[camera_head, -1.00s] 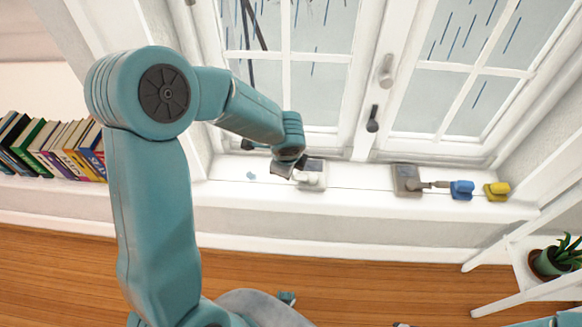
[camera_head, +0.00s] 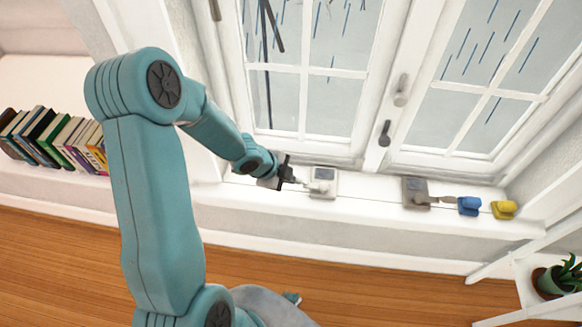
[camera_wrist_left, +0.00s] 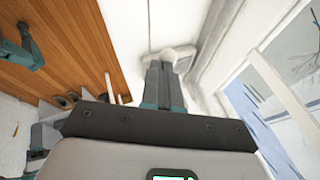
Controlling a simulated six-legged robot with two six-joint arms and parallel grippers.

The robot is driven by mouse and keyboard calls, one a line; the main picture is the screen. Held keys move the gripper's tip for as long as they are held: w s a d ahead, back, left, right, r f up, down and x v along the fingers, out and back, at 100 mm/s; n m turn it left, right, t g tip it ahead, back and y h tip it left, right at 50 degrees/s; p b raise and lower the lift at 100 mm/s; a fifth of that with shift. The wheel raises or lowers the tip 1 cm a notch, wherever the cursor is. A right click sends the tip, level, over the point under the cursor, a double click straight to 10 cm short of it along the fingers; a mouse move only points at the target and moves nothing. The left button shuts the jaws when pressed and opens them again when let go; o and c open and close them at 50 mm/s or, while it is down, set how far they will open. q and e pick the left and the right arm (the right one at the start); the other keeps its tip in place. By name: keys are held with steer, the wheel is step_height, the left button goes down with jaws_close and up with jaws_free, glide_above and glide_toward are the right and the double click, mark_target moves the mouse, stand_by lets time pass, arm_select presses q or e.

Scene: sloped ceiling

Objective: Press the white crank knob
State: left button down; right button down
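The white crank knob (camera_head: 319,187) is on a small pale plate (camera_head: 329,177) standing on the window sill. My left gripper (camera_head: 304,184) is just left of it, pointing at it. In the left wrist view the fingers (camera_wrist_left: 161,80) lie close together with nothing seen between them. The white knob (camera_wrist_left: 178,53) shows right beyond their tips there. I cannot tell whether the tips touch it.
To the right on the sill are a grey block with a lever (camera_head: 415,193), a blue block (camera_head: 469,206) and a yellow block (camera_head: 504,210). The window (camera_head: 330,75) rises behind. Books (camera_head: 55,140) stand at the left, a potted plant (camera_head: 556,280) at the right.

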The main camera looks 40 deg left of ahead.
arm_select(q)
steer(key=shift+a+f, duration=0.1)
steer(key=shift+f, duration=0.2)
steer(key=shift+s+f+b, duration=0.1)
steer(key=shift+s+b, duration=0.05)
steer(key=shift+b, duration=0.15)
steer(key=shift+a, duration=0.2)
steer(key=shift+r+p, duration=0.8)
steer(key=shift+r, duration=0.1)
